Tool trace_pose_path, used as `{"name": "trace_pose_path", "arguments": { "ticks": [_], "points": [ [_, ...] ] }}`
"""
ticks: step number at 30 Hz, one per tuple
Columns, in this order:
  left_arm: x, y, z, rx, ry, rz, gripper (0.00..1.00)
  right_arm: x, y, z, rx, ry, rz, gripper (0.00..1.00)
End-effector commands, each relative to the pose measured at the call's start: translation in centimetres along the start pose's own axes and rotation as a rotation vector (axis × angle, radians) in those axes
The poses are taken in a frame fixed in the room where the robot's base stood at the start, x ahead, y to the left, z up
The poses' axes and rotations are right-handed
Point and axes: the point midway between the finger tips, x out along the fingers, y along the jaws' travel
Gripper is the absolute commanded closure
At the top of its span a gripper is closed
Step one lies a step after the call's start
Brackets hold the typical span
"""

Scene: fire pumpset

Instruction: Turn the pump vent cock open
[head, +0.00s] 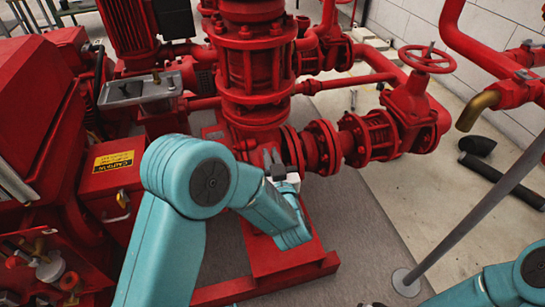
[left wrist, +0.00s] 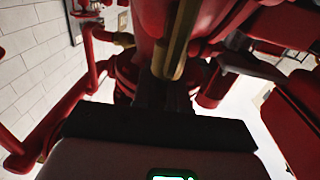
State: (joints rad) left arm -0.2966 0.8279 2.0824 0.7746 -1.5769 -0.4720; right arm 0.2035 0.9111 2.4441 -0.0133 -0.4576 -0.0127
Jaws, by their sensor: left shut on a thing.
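My left arm comes in from the lower left in the head view. Its gripper (head: 271,158) is up against the lower part of the red pump (head: 250,75), just left of the flanged side pipe. In the left wrist view a brass-coloured, elongated piece, seemingly the pump vent cock (left wrist: 177,48), stands right at the gripper's dark fingers (left wrist: 172,92). The gripper is shut on it. The fingertips are in shadow, so the exact grip and the cock's turn angle are unclear. In the head view the cock is hidden by the gripper. My right gripper is out of view.
A red valve with a handwheel (head: 427,58) stands right of the pump. A red box with a yellow caution label (head: 113,160) is at left. A grey slanting pole (head: 475,218) stands at right. The grey floor mat (head: 365,240) in front is mostly clear.

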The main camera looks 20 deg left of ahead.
Motion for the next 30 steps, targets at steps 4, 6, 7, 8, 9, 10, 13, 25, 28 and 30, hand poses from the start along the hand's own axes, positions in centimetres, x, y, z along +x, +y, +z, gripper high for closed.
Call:
{"name": "trace_pose_path", "arguments": {
  "ticks": [4, 6, 7, 8, 9, 10, 13, 25, 28, 30],
  "points": [
    [0.09, 0.01, -0.23, -0.004, 0.005, -0.05, 1.0, -0.08, -0.03, 0.04, 0.0, -0.002, 0.0, 0.54],
    [0.07, -0.02, -0.23, -0.005, 0.006, -0.066, 1.0, -0.1, -0.03, 0.06, 0.0, -0.002, 0.0, 0.54],
    [0.07, -0.04, -0.23, -0.005, 0.006, -0.071, 1.0, -0.1, -0.03, 0.06, 0.001, -0.003, 0.0, 0.54],
    [0.06, -0.06, -0.22, -0.005, 0.005, -0.076, 1.0, -0.11, -0.04, 0.07, 0.001, -0.003, 0.0, 0.54],
    [0.06, -0.08, -0.23, -0.005, 0.005, -0.082, 1.0, -0.11, -0.04, 0.07, 0.001, -0.003, 0.0, 0.54],
    [0.06, -0.09, -0.23, -0.005, 0.005, -0.085, 1.0, -0.11, -0.04, 0.07, 0.001, -0.003, 0.0, 0.54],
    [0.06, -0.1, -0.24, -0.005, 0.005, -0.09, 1.0, -0.12, -0.04, 0.08, 0.001, -0.003, 0.0, 0.54],
    [0.08, -0.14, -0.24, -0.005, 0.005, -0.091, 0.67, -0.12, -0.04, 0.08, 0.001, -0.003, 0.0, 0.54],
    [0.06, -0.15, -0.18, -0.004, 0.003, -0.091, 0.67, -0.11, -0.04, 0.07, 0.001, -0.003, 0.0, 0.54],
    [0.04, -0.16, -0.14, -0.004, 0.003, -0.091, 0.67, -0.11, -0.04, 0.07, 0.001, -0.003, 0.0, 0.54]
  ]
}}
